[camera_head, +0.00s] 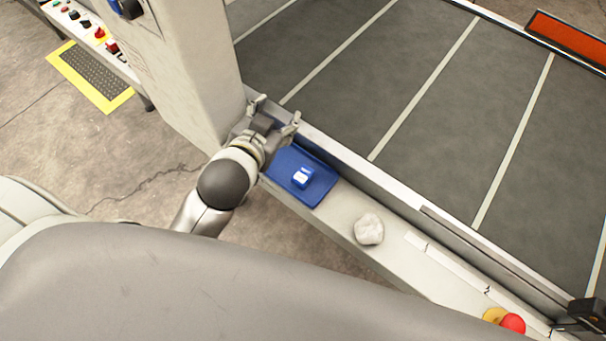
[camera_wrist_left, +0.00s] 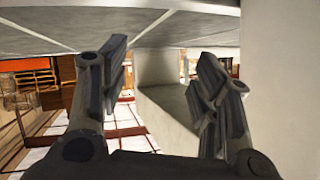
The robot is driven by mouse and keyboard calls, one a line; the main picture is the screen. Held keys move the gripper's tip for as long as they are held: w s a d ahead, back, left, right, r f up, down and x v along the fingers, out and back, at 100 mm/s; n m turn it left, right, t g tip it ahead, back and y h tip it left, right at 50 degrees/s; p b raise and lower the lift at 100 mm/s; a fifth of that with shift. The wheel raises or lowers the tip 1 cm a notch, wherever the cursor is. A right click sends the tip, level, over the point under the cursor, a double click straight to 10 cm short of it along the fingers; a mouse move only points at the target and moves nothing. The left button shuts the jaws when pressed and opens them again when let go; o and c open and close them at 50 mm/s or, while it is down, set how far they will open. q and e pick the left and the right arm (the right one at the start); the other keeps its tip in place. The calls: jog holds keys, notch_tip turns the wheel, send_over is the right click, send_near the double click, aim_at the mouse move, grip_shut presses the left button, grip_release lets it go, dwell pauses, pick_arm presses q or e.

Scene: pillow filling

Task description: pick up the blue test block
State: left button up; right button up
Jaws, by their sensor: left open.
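My left gripper (camera_head: 277,110) is open and empty, above the ledge near the mat's far left end, up and left of the block in the head view. In the left wrist view the two fingers of my left gripper (camera_wrist_left: 160,85) stand wide apart with nothing between them. The block does not show in the left wrist view. My right gripper is in neither view.
A whitish crumpled lump (camera_head: 369,229) lies on the ledge right of the mat. A red emergency button (camera_head: 512,323) is further right. A grey machine column (camera_head: 195,65) stands close behind my left gripper. The dark conveyor belt (camera_head: 420,75) with pale stripes lies beyond the ledge.

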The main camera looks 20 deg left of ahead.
pick_arm(q)
jog(key=w+d+r+m+t+h, duration=0.2)
jog(key=d+r+m+t+h, duration=0.25)
jog(key=r, duration=0.55)
jog(key=w+d+r+m+t+h, duration=0.2)
jog(key=d+r+m+t+h, duration=0.3)
jog(key=r, duration=0.6)
jog(key=s+d+r+m+g+h, duration=0.5)
jog(key=d+m+h, duration=0.2)
jog(key=d+h, duration=0.15)
jog(key=s+d+f+m+g+h, duration=0.1)
jog(key=s+d+m+g+h, duration=0.6)
jog(key=m+g, duration=0.85)
jog(key=m+g+y, duration=0.2)
jog(key=m+y, duration=0.3)
jog(key=y, duration=1.9)
send_over(303, 174)
notch_tip(303, 174, down, 25)
jog(key=shift+y, duration=0.3)
jog(key=f, duration=0.4)
jog(key=shift+a+f, duration=0.15)
jog(key=shift+a, duration=0.15)
jog(key=shift+d+f+p, duration=0.15)
jog(key=shift+f, duration=1.4)
jog(key=shift+d+f+p, duration=0.15)
jog(key=shift+f, duration=1.35)
